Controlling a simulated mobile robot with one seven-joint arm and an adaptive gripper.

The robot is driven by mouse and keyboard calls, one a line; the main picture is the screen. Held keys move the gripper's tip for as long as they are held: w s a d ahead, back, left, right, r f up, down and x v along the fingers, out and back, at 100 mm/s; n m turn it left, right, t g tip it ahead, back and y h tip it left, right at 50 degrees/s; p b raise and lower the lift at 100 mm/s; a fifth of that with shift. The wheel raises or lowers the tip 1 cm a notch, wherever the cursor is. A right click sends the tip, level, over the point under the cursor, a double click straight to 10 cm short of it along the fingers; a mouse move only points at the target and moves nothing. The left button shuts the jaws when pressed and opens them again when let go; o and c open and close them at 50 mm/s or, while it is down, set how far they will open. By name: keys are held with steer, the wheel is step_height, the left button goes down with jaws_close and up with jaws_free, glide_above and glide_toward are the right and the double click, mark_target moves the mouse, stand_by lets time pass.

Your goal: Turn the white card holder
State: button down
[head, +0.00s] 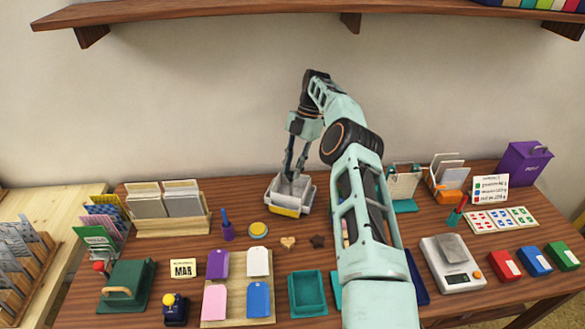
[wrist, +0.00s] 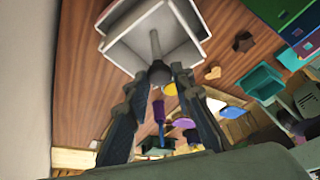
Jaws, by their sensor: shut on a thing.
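The white card holder (head: 283,201), a pale open box with a yellow strip low on its front, stands toward the back of the table near its middle. It fills the top of the wrist view (wrist: 186,60), where a grey post with a rounded end sticks out of its inside. My gripper (head: 289,173) reaches down to the holder from above. In the wrist view its fingers (wrist: 158,77) close around the post's end. The exact contact is small and partly hidden by the fingers.
A wooden card rack (head: 172,225) stands left of the holder. A purple stamp (head: 227,231), a yellow round pad (head: 258,229), a heart-shaped piece (head: 288,242) and a dark star (head: 318,241) lie in front. My arm hides the table right of the holder.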

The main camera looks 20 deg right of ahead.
steer(key=c, duration=1.7)
jaws_free()
steer(key=shift+o, duration=0.2)
steer(key=shift+m, duration=0.3)
